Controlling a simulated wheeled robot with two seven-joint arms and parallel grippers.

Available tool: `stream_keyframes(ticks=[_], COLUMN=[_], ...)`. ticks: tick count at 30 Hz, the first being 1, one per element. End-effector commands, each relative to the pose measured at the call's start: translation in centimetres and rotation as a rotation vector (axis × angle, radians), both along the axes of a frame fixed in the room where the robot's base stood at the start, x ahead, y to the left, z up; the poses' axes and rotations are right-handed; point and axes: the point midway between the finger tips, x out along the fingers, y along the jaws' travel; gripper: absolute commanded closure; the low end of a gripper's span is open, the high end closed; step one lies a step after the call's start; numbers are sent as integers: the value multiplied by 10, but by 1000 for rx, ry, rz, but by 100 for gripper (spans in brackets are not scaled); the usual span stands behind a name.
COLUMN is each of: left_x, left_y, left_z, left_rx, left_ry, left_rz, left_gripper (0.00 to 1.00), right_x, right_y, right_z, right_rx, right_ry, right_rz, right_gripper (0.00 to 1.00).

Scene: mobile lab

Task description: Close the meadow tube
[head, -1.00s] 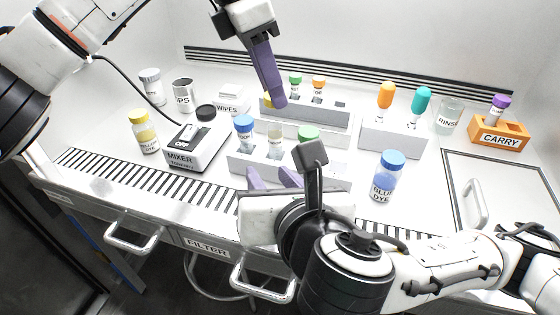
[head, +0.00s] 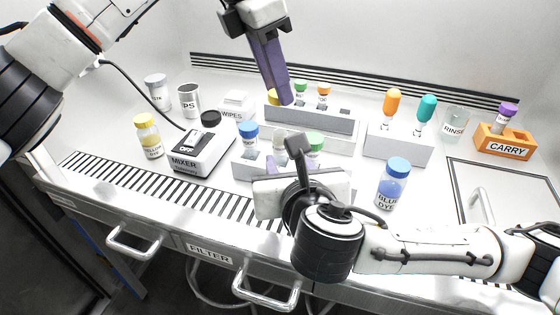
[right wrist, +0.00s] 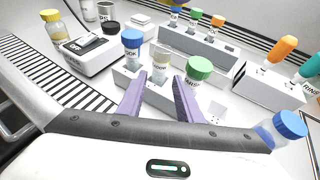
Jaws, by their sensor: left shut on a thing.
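The meadow tube (right wrist: 161,65) is uncapped and upright in the front rack (right wrist: 216,104), between a blue-capped tube (right wrist: 132,48) and a green-capped tube (right wrist: 197,75); its label is only partly readable. My right gripper (right wrist: 158,77) is open, its purple fingers apart on the near side of the meadow tube, with nothing clearly between them.
Green (head: 301,87) and orange (head: 323,89) caps stand close beside my left fingers. The mixer (head: 202,150) is left of the front rack and the blue dye bottle (head: 391,184) right of it. A rack with two droppers (head: 398,149) stands behind that bottle.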

Motion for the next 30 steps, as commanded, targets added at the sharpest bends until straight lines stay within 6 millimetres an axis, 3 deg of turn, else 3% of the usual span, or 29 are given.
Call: stream_keyframes(ticks=[3, 9, 22, 27, 30], left_x=[0, 0, 0, 0, 0], left_y=[0, 0, 0, 0, 0], left_z=[0, 0, 0, 0, 0], left_rx=[0, 0, 0, 0, 0], left_ry=[0, 0, 0, 0, 0], left_rz=[0, 0, 0, 0, -1], left_gripper=[91, 91, 91, 91, 91], right_x=[20, 41, 47, 47, 47], right_y=[3, 7, 8, 8, 8], right_z=[-8, -17, -20, -20, -20], right_rx=[-1, 0, 1, 1, 1], right_ry=[1, 0, 0, 0, 0], right_rz=[-2, 0, 2, 2, 2], right_gripper=[68, 68, 68, 96, 100])
